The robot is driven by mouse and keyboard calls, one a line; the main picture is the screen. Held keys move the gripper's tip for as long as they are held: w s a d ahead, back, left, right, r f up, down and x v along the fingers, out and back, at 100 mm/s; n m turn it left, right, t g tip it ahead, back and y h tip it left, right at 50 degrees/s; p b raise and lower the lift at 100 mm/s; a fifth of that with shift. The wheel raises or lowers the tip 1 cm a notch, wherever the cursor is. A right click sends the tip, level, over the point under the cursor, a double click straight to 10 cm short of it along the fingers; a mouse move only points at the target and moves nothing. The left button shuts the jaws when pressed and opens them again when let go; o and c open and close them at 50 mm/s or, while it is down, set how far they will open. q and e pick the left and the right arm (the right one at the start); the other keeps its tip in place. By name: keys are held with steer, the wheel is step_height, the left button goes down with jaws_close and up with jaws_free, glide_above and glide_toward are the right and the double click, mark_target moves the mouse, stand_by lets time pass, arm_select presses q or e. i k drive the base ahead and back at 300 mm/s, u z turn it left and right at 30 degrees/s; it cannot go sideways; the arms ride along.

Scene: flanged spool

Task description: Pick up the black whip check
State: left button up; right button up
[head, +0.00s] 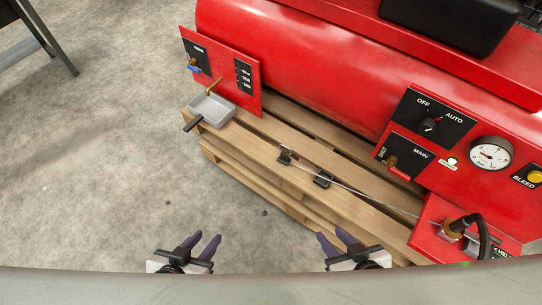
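A thin grey cable with black pieces, which looks like the black whip check (322,180), lies on the wooden pallet (245,150). One small black piece sits near its left end and another a little to the right. The cable runs right toward a brass hose fitting (455,228); whether it is attached there I cannot tell. My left gripper (203,239) is at the bottom, left of and nearer than the whip check, with its purple fingers apart and empty. My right gripper (332,238) is at the bottom, below the whip check in the picture, also open and empty.
A grey tray (212,109) sits at the pallet's left end. A black hose rises from the fitting. The concrete floor at left is mostly clear.

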mark_target(283, 158)
steer(key=u, duration=1.35)
steer(key=i, duration=2.45)
steer(key=z, duration=3.25)
